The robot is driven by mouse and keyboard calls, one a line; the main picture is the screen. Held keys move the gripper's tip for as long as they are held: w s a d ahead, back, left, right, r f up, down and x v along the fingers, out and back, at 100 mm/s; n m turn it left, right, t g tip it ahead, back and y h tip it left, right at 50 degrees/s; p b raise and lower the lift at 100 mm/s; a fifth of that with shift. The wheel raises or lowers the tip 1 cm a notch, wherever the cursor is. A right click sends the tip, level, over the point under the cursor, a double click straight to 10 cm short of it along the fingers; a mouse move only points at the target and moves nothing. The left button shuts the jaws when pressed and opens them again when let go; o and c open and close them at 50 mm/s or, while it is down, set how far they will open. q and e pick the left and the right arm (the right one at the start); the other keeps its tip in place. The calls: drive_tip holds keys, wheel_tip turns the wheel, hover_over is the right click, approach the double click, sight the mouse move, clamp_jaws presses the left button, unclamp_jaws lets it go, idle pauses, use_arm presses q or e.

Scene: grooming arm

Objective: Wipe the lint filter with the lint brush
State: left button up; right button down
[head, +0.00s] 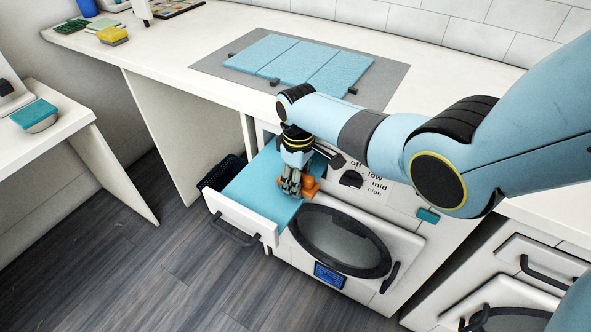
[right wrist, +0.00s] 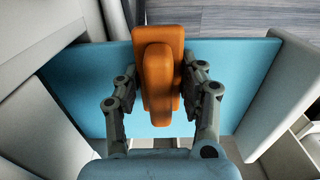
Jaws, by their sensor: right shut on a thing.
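The orange lint brush (right wrist: 158,75) is between the fingers of my right gripper (right wrist: 158,92), which is shut on it. In the head view the brush (head: 311,187) is partly hidden behind the gripper (head: 295,187). A flat blue panel, apparently the lint filter (head: 250,190), lies in the pulled-out white drawer of the machine. It also shows in the right wrist view (right wrist: 85,85), beneath the brush. The brush is over the panel's right part in the head view; I cannot tell whether it touches. My left gripper is not in view.
The drawer front (head: 238,220) with its dark handle sticks out over the floor. Below right is a round dark door (head: 340,240). On the counter, blue panels (head: 300,62) lie on a grey mat (head: 205,66). A dark basket (head: 222,172) stands left of the drawer.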

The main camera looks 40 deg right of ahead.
wheel_tip(320, 180, up, 3)
drive_tip(key=shift+w+f+p, duration=0.1)
drive_tip(key=shift+p, duration=0.25)
wheel_tip(320, 180, up, 2)
drive_tip(key=shift+w+a+p, duration=0.1)
drive_tip(key=shift+p, duration=1.05)
wheel_tip(320, 180, up, 4)
drive_tip(key=p, duration=0.3)
drive_tip(key=shift+f, duration=0.25)
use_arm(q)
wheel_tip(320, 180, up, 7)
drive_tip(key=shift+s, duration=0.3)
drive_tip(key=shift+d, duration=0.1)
